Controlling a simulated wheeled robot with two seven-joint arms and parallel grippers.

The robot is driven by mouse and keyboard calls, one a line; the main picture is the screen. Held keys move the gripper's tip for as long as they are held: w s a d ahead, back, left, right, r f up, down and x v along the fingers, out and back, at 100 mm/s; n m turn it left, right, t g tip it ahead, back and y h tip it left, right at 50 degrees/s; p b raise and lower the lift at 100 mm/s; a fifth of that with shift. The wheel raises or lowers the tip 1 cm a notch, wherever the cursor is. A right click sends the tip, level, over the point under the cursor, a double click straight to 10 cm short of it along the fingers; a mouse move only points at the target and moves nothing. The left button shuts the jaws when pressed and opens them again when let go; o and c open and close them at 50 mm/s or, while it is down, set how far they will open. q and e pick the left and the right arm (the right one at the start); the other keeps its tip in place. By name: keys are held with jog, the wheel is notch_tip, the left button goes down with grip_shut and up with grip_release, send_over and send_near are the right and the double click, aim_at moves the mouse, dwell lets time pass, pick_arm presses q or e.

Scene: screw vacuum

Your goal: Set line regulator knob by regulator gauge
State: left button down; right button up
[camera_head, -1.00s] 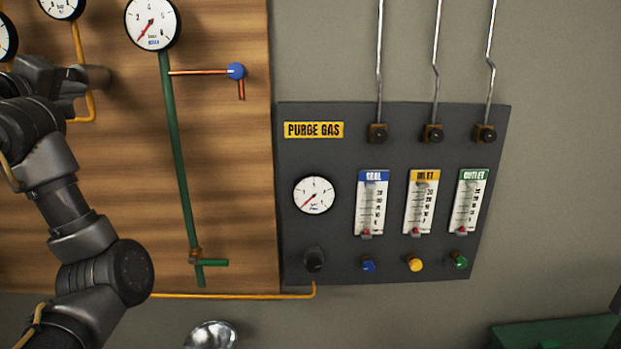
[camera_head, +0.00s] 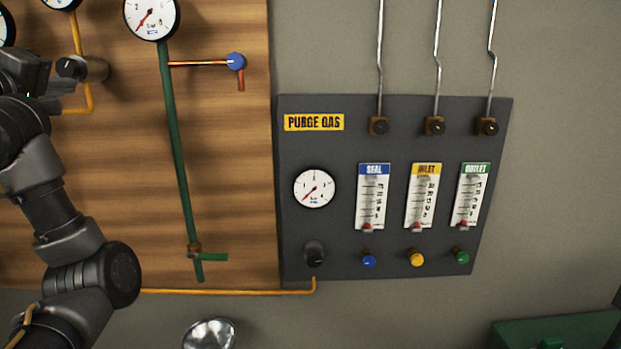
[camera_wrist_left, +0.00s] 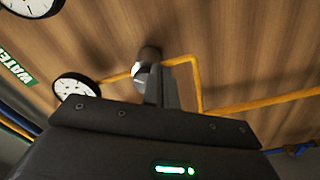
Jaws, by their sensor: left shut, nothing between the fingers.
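The line regulator is a dark round knob (camera_head: 71,67) on a grey-brown body, fixed to the yellow pipe on the wooden board at the upper left of the head view. Its knob also shows in the left wrist view (camera_wrist_left: 141,73). The regulator gauge (camera_head: 61,3) sits above it on the same pipe, cut by the top edge. A white gauge (camera_wrist_left: 75,88) shows beside the knob in the left wrist view; its reading is too small to tell. My left gripper (camera_head: 66,90) is shut and empty, just left of and below the knob, apparently apart from it. My right gripper is out of view.
A green pipe (camera_head: 178,150) with a gauge (camera_head: 152,15) and a blue-knobbed copper branch (camera_head: 236,62) stands right of the regulator. The dark purge gas panel (camera_head: 345,240) is farther right, with its own gauge, flow tubes and knobs. Bare wood lies between the pipes.

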pick_arm(q)
jog(key=s, duration=0.3)
jog(key=shift+s+b, duration=0.25)
jog(key=shift+b, duration=0.05)
jog(key=shift+f, duration=0.15)
